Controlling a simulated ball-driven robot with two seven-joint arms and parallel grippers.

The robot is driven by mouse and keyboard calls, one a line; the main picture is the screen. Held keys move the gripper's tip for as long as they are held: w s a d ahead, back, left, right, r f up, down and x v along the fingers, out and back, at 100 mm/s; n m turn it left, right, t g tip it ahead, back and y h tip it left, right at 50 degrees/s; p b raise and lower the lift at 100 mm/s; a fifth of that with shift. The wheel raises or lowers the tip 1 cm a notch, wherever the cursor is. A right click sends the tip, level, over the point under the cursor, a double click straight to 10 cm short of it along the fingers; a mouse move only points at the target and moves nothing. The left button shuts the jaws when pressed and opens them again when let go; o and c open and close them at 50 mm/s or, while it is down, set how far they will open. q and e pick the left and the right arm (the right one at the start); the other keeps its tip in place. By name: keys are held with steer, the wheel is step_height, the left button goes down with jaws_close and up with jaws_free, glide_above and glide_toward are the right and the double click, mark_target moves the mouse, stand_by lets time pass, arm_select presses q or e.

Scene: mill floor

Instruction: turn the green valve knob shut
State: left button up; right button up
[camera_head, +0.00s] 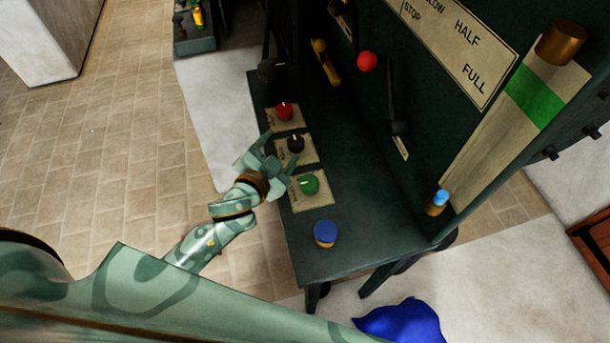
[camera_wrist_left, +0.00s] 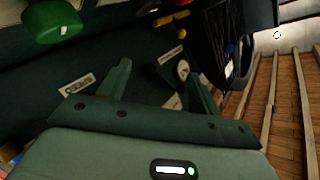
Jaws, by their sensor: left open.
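The green valve knob (camera_head: 309,184) sits on a pale label plate on the dark green console shelf. It is the nearest to me of three knobs in a row. My left gripper (camera_head: 279,153) is open and empty at the shelf's left edge, beside the black and green knobs, with its fingers spread apart. In the left wrist view, a green knob (camera_wrist_left: 52,20) shows at the upper left, outside the open jaws (camera_wrist_left: 162,78). My right gripper is not in view.
A black knob (camera_head: 295,143) and a red knob (camera_head: 284,111) stand farther along the row. A blue-topped knob (camera_head: 325,233) stands nearer me. Levers, including a red-balled one (camera_head: 367,62), rise behind. Open tiled floor (camera_head: 120,140) lies left.

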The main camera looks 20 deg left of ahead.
arm_select(q)
steer(key=w+d+r+m+h, duration=0.4)
steer(key=d+r+m+h, duration=0.4)
steer(key=d+r+h, duration=0.35)
steer(key=m+g+y+b, duration=0.1)
steer(key=m+g+y, duration=0.5)
steer(key=g, duration=1)
glide_toward(309, 182)
steer(key=d+f+b, duration=0.1)
steer(key=f, duration=0.1)
steer(key=d+f+n+y+b, duration=0.1)
steer(key=d+f, duration=0.1)
steer(key=f, duration=0.1)
steer(key=d+f+n+y+b, duration=0.1)
steer(key=f, duration=0.1)
steer(key=shift+s+d+f+b, duration=0.15)
steer(key=shift+d+f+b, duration=0.1)
steer(key=shift+d+b, duration=0.05)
